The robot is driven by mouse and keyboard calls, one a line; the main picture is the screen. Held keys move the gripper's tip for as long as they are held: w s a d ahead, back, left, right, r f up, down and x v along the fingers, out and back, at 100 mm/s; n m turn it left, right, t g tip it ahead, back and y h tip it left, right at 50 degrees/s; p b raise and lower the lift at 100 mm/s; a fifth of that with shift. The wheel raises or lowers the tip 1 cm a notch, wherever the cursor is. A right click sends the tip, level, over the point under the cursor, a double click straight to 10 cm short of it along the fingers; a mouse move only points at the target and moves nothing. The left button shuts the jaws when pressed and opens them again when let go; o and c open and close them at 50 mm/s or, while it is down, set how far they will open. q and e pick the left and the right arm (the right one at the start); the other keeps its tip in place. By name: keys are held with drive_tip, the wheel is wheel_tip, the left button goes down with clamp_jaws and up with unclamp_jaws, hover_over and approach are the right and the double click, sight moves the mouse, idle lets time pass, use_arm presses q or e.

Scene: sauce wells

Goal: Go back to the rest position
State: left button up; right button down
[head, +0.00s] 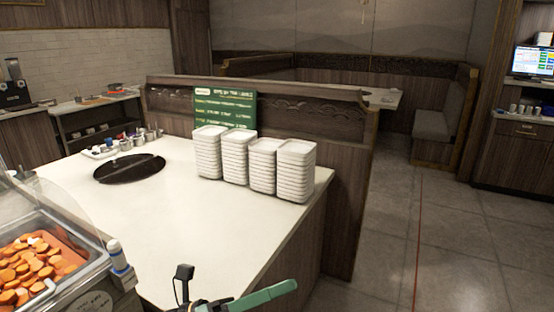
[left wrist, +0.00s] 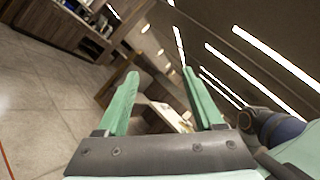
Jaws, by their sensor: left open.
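My left gripper (head: 264,296) shows at the bottom middle of the head view, with a green finger pointing right. It is in front of the counter's near right corner. In the left wrist view, the left gripper (left wrist: 160,74) has its two green fingers spread apart with nothing between them. That view is tilted, with floor at the left and ceiling lights at the right. My right gripper is in neither view.
The white counter (head: 120,215) holds stacks of white trays (head: 263,165), a green sign (head: 225,105) and a dark round plate (head: 130,168). A glass-covered bin (head: 100,265) of orange slices stands at the left. The tiled floor (head: 460,240) at the right is clear.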

use_arm(q)
drive_tip(key=w+a+f+n+t+y, duration=0.1)
drive_tip(key=a+f+n+t+y, duration=0.45)
drive_tip(key=f+n, duration=0.6)
drive_tip(key=w+a+f+n+t+y, duration=0.1)
drive_tip(key=a+f+n+t+y, duration=0.45)
drive_tip(key=n, duration=1.05)
drive_tip(key=s+a+f+n+g+y, duration=0.3)
drive_tip(key=s+f+n, duration=0.3)
drive_tip(key=s+f, duration=0.2)
drive_tip(key=s+a+f+n+g+y, duration=0.3)
drive_tip(key=s+f+n+y, duration=0.2)
drive_tip(key=s+f, duration=0.3)
wheel_tip(320, 180, down, 4)
drive_tip(key=shift+f+n, duration=0.1)
drive_tip(key=shift+n, duration=0.35)
drive_tip(key=shift+s, duration=0.1)
